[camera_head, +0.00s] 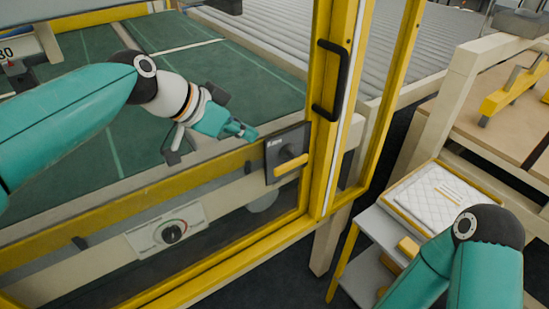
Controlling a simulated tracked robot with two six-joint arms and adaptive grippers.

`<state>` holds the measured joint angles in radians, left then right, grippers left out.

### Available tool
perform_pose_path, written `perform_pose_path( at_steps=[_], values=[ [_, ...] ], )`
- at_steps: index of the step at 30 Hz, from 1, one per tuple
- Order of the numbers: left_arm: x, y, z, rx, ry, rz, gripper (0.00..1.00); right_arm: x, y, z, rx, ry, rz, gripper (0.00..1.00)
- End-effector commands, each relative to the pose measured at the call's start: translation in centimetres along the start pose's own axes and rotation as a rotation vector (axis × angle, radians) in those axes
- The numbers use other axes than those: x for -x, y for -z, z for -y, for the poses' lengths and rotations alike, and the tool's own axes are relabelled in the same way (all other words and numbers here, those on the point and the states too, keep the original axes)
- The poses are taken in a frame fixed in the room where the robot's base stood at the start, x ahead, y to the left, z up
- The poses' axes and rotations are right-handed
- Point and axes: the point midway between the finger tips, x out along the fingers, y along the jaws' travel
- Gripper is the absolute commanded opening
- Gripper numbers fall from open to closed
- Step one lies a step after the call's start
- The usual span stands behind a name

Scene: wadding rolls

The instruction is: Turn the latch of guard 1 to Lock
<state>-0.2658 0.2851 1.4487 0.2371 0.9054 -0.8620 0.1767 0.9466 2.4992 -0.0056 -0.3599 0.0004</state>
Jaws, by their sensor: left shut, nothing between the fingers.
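The latch of the guard is a dark plate (288,151) on the yellow guard frame, near the middle of the view. Its yellow handle (291,168) points to the right and slightly up. Small lettering on the plate is too small to read. My left gripper (248,132) is shut and empty, just left of the plate's upper edge; I cannot tell whether it touches the plate. My right arm (465,262) shows at the lower right, and its gripper is out of view.
A black pull handle (331,80) is on the yellow guard post (345,100). A dial panel (168,229) sits lower left. A green bed (80,150) lies behind the guard. A quilted white pad (436,196) is on a stand at right, beside a wooden bench (500,130).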

Motion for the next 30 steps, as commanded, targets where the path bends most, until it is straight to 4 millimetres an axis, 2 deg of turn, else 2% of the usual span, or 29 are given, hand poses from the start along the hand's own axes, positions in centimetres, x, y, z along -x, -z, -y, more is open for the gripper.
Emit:
perform_pose_path(
  at_steps=[5, 8, 21, 25, 30],
  values=[
    [-0.7, -0.1, 0.1, 0.003, 0.0, 0.002, 0.0, 0.1, 0.0, 0.0, 0.0, 0.0, 0.0, 0.58],
    [-1.7, -0.1, 0.0, 0.004, -0.001, 0.004, 0.0, 0.2, 0.0, 0.1, 0.0, 0.0, 0.0, 0.58],
    [-10.2, -0.1, 0.0, 0.005, -0.001, 0.005, 0.0, 1.6, 0.0, 0.6, 0.0, 0.0, -0.001, 0.58],
    [-11.5, -1.8, 0.1, 0.007, 0.002, 0.004, 0.0, 1.6, 0.0, 0.6, 0.0, 0.0, -0.001, 0.58],
    [-12.6, -2.8, 0.2, 0.005, 0.003, 0.002, 0.0, 1.7, 0.0, 0.6, 0.0, 0.0, -0.001, 0.58]
  ],
)
